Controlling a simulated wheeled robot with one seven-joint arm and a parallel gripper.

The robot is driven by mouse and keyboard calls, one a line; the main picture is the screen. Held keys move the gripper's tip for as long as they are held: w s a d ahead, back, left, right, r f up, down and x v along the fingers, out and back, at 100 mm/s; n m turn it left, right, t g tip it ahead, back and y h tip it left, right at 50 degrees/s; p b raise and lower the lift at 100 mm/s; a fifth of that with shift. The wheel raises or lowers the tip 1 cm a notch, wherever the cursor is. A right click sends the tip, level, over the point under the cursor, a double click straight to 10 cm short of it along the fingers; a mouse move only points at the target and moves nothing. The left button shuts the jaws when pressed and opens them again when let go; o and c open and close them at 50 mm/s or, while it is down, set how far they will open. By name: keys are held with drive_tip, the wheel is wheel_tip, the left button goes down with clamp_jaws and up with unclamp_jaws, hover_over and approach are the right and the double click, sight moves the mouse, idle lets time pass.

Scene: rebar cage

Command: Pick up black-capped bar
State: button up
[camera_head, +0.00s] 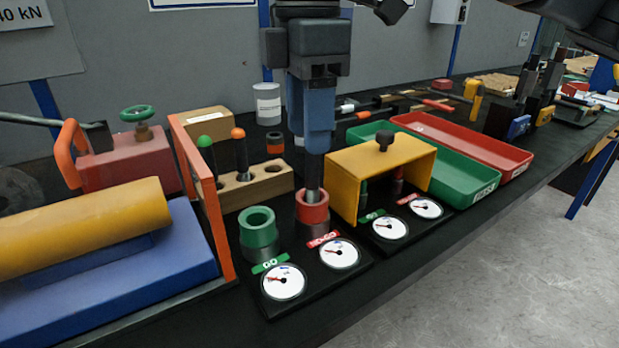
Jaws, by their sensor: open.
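My gripper (314,145), with a dark grey body and blue lower part, points straight down over the red ring gauge (312,209). A short length of grey bar (313,182) shows between the gripper's lower end and the red ring, standing upright in it. The gripper hides the bar's upper end, so I cannot see a black cap there. The jaws are open; I cannot tell how close they are to the bar. In the wooden rack (262,187) stand a green-capped bar (207,157) and an orange-capped bar (240,155).
The green ring gauge (259,230) stands left of the red one, with dials in front. A yellow cover (372,172) with a black knob stands close on the right. An orange frame (208,205) is at left. Green (478,192) and red (512,157) trays lie right.

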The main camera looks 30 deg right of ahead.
sight(312, 187)
wheel_tip(312, 187, down, 6)
drive_tip(key=shift+s+d+r+b, duration=0.15)
drive_tip(key=shift+b, duration=0.35)
drive_tip(key=shift+c, duration=0.3)
clamp_jaws()
